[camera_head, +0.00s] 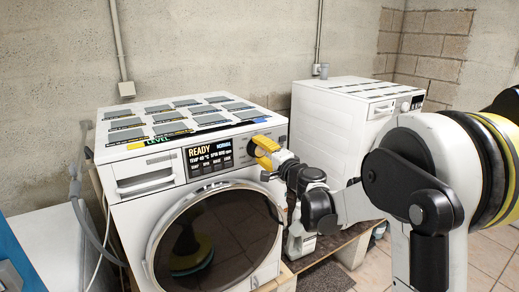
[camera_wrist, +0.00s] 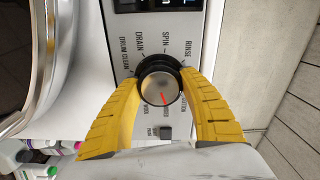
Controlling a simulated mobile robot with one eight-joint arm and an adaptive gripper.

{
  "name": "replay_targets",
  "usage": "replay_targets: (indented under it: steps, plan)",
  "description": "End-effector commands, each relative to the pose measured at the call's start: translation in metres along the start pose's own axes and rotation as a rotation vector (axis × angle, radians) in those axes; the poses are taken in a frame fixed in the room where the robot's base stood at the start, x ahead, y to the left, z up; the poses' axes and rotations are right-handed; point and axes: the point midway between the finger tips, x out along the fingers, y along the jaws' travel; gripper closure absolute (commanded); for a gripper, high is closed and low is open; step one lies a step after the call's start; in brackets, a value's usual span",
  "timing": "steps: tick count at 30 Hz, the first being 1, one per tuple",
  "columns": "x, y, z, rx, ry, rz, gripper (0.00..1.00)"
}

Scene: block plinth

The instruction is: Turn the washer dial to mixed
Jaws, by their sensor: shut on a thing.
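The white washer (camera_head: 215,180) stands on the left in the head view, with a dark round door. Its display (camera_head: 209,156) reads READY, TEMP 40 °C and NORMAL. In the wrist view the round silver dial (camera_wrist: 157,86) has a black collar, and its red mark points down and slightly right. RINSE, SPIN, DRAIN and DRUM CLEAN are legible around it; the lower labels are partly hidden or too small to read. My gripper (camera_wrist: 160,75) has its yellow fingers shut on the dial from both sides. In the head view my gripper (camera_head: 265,150) hides the dial.
A second white washer (camera_head: 335,120) stands to the right, behind my arm. Several flat panels (camera_head: 209,119) lie on the first washer's top. Bottles (camera_wrist: 40,155) stand low at the left in the wrist view.

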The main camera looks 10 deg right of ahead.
Motion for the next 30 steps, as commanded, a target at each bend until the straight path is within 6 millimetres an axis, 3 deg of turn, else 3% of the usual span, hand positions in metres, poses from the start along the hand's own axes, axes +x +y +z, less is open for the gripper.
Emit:
replay_targets:
  steps: [9, 26, 27, 28, 30]
  plan:
    - [0.0000, 0.0000, 0.0001, 0.122, 0.000, 0.000, 0.81]
    - [0.0001, 0.0001, 0.0001, 0.147, 0.000, 0.000, 0.81]
    - [0.0001, 0.0001, 0.0001, 0.147, 0.000, 0.000, 0.39]
    - [0.0001, 0.0001, 0.0001, 0.147, 0.000, 0.000, 0.30]
    - [0.0001, 0.0001, 0.0001, 0.147, 0.000, 0.000, 0.27]
